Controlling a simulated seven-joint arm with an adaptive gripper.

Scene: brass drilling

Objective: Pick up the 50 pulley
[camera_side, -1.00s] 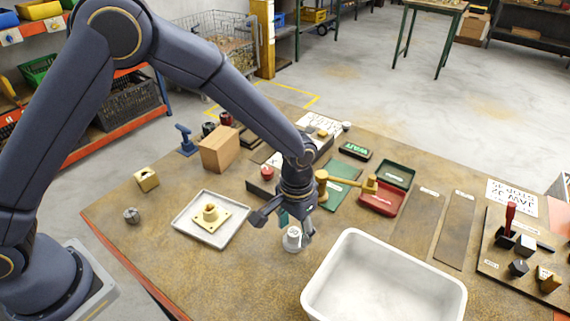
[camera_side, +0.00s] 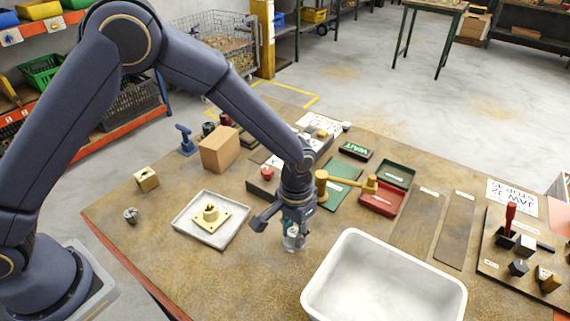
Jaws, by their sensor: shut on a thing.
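The small white-grey pulley (camera_side: 294,244) stands on the brown bench top, to the left of the big white bin. I cannot read a number on it at this size. My gripper (camera_side: 290,234) points down over it and is shut on it, with the fingers covering most of its upper part. The pulley looks to be at bench height; I cannot tell whether it touches the bench.
The deep white bin (camera_side: 384,282) stands close on the right. A grey tray with a cream flanged part (camera_side: 210,214) lies to the left. A brass arm fixture (camera_side: 345,184), a red tray (camera_side: 382,200) and a cardboard box (camera_side: 220,149) are behind.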

